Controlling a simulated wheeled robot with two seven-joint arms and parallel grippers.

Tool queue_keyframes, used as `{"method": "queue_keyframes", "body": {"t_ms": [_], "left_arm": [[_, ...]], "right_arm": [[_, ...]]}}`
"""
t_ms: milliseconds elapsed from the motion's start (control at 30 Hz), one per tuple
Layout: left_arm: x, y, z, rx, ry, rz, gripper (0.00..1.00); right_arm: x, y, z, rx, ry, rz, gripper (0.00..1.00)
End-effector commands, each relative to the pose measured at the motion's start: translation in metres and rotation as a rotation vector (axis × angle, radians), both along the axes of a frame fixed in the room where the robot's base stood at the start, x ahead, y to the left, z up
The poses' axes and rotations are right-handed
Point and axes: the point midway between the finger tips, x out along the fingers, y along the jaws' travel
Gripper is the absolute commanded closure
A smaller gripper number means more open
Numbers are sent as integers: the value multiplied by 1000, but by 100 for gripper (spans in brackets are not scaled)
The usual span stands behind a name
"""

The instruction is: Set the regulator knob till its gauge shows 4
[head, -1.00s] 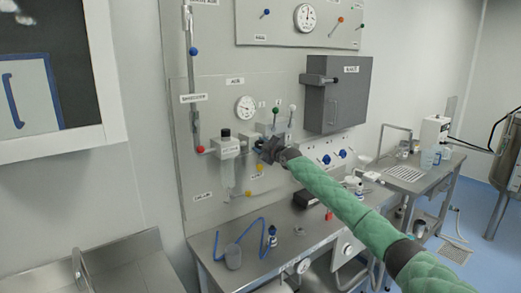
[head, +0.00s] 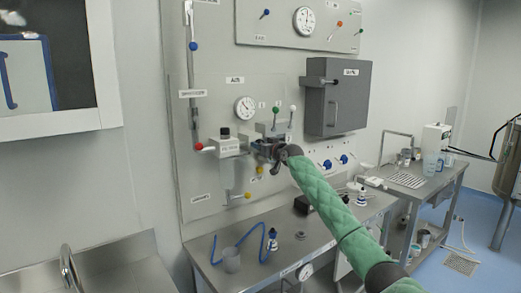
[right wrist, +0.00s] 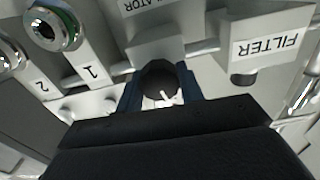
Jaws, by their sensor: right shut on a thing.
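The black regulator knob (right wrist: 158,78) sits between the blue fingers of my right gripper (right wrist: 161,88) in the right wrist view. The fingers are shut on its sides. A white pointer mark shows on the knob. The pale regulator body (right wrist: 155,50) is just behind it, under a partly cut-off label ending in "LATOR". In the head view my right gripper (head: 262,149) is at the wall panel and hides the knob. The round white gauge (head: 245,107) is above and left of it; its needle is too small to read surely. My left gripper is not in view.
The filter unit (head: 227,146) stands close left of my right gripper; its label (right wrist: 265,46) shows upside down in the right wrist view. Green and white levers (head: 292,110) rise just above. A grey box (head: 338,97) is to the right. A steel bench (head: 215,268) is below.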

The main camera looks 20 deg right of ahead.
Motion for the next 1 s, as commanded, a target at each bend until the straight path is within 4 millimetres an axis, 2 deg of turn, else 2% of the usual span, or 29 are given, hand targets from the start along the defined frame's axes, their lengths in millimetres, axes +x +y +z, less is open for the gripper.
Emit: {"method": "queue_keyframes", "body": {"t_ms": [400, 933, 967, 1000], "left_arm": [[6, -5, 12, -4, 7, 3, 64], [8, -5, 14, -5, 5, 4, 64], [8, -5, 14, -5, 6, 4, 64], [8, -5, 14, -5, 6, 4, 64]], "right_arm": [[0, 0, -3, 161, 61, 1, 86], [0, -1, -2, 177, 67, 0, 86], [0, -1, -2, 177, 67, 0, 57], [0, -1, -2, 177, 66, 0, 49]]}}
